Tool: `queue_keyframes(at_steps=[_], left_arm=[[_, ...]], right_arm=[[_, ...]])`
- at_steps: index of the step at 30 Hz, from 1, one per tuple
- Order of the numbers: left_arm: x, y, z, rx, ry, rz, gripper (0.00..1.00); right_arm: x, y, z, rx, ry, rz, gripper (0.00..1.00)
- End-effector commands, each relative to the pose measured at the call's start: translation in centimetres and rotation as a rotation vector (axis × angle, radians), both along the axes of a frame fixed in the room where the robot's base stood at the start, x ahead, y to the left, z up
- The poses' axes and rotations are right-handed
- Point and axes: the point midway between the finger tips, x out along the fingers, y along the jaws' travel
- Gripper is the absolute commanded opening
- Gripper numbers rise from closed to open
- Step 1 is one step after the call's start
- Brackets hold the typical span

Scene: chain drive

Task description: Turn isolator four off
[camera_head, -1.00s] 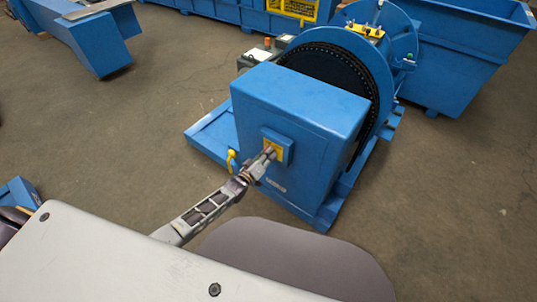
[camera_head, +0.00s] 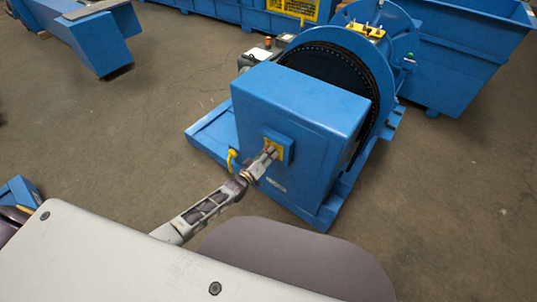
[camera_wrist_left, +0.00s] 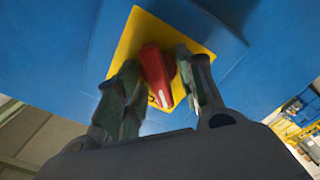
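A red switch handle (camera_wrist_left: 157,75) stands on a yellow plate (camera_wrist_left: 128,50) in the left wrist view. The plate is on the front of a blue housing (camera_head: 293,105); it also shows in the head view, mostly covered by my gripper. My left gripper (camera_head: 270,151) is at the plate. In the left wrist view its two fingers (camera_wrist_left: 162,85) lie on either side of the handle, close against it. The handle sits tilted relative to the plate's edges. No number or on/off marking is legible. My right gripper is out of view.
A large toothed wheel (camera_head: 345,75) stands behind the housing. A small yellow part (camera_head: 232,158) sticks out at the housing's left side. A blue bin (camera_head: 460,60) is at the back right. The floor (camera_head: 130,130) to the left is clear.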

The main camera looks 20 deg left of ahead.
Motion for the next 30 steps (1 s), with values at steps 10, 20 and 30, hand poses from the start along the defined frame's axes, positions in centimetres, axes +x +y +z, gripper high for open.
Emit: queue_keyframes(at_steps=[10, 20, 30], left_arm=[[-0.5, 0.2, 0.0, 0.001, 0.0, 0.0, 0.38], [-2.8, 1.0, -0.1, 0.001, 0.0, -0.001, 0.38], [-5.7, 2.1, 0.0, 0.0, 0.0, 0.0, 0.38]], right_arm=[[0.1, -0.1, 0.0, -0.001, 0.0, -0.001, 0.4], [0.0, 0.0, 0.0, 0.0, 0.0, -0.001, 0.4], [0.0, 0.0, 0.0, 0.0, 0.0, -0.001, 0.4]])
